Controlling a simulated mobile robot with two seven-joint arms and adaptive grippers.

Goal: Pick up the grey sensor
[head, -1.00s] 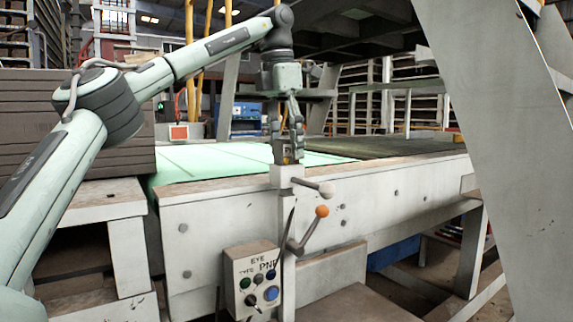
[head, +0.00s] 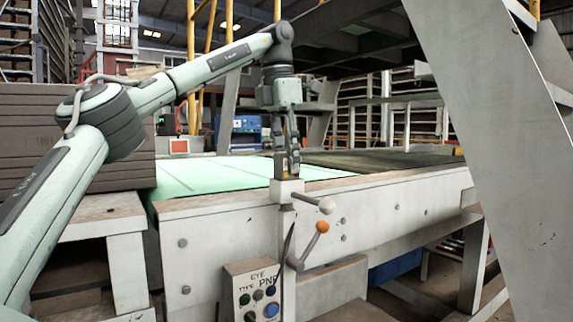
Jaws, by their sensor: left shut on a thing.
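My left gripper (head: 288,172) points straight down at the top of the white post bracket (head: 287,191) on the near side of the conveyor frame. Its fingers are shut on the grey sensor (head: 281,171), a small dark grey piece just above the bracket. The fingers hide most of the sensor. I cannot tell whether it still touches the bracket. My right gripper is not in view.
Two levers, one with a white knob (head: 327,206) and one with an orange knob (head: 322,227), stick out below the bracket. A control box (head: 252,290) stands lower left. Stacked grey boards (head: 75,130) are at left. A large slanted beam (head: 500,130) fills the right.

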